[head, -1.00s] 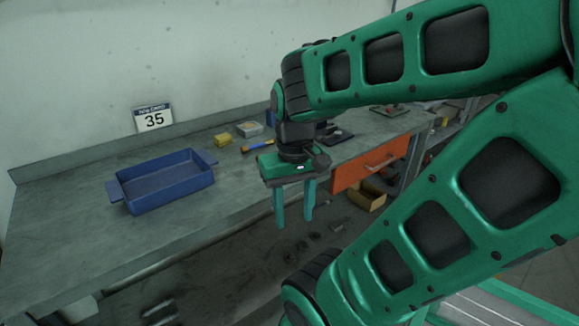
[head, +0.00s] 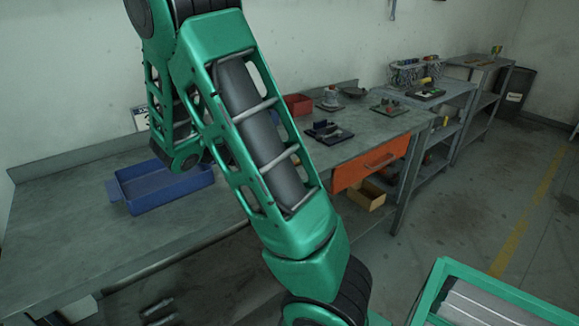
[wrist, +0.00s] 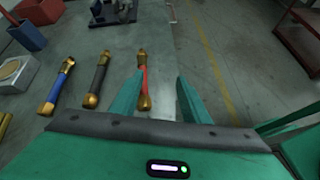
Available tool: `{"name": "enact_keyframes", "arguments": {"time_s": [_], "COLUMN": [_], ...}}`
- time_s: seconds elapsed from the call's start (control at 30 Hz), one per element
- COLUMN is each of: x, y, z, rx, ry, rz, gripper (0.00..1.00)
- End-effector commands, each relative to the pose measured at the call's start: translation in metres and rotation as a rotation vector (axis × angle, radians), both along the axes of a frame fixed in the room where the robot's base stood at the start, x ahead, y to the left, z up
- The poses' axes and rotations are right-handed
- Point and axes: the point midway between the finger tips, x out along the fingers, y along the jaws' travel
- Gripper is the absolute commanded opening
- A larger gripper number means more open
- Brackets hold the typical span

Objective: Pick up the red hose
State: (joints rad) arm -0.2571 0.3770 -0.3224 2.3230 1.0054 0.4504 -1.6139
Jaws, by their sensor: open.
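The red hose (wrist: 144,80) has brass ends and lies on a grey surface in the wrist view. It shows just right of my left fingertip, in the left part of the gap between my fingers. My gripper (wrist: 160,76) is open and empty, and its left finger partly overlaps the hose's side in the picture. In the head view my arm hides my gripper, and I cannot make out the red hose there.
A black hose (wrist: 98,80) and a blue hose (wrist: 58,88) lie left of the red one. A blue tray (head: 165,189) and a red bin (head: 298,104) stand on the workbench (head: 60,235). Open floor (wrist: 222,60) shows right in the wrist view.

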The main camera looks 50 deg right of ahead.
Motion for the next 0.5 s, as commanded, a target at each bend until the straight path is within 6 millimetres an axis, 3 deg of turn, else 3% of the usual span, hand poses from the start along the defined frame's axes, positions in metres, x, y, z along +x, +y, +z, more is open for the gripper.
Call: {"name": "enact_keyframes", "arguments": {"time_s": [0.2, 0.37, 0.5], "x": [0.026, 0.028, 0.024], "y": [-0.004, -0.014, -0.034], "z": [0.007, 0.005, -0.003], "rx": [-0.102, -0.119, -0.117], "ry": [0.194, 0.234, 0.232], "rz": [0.144, 0.167, 0.166], "gripper": [0.42, 0.42, 0.42]}}
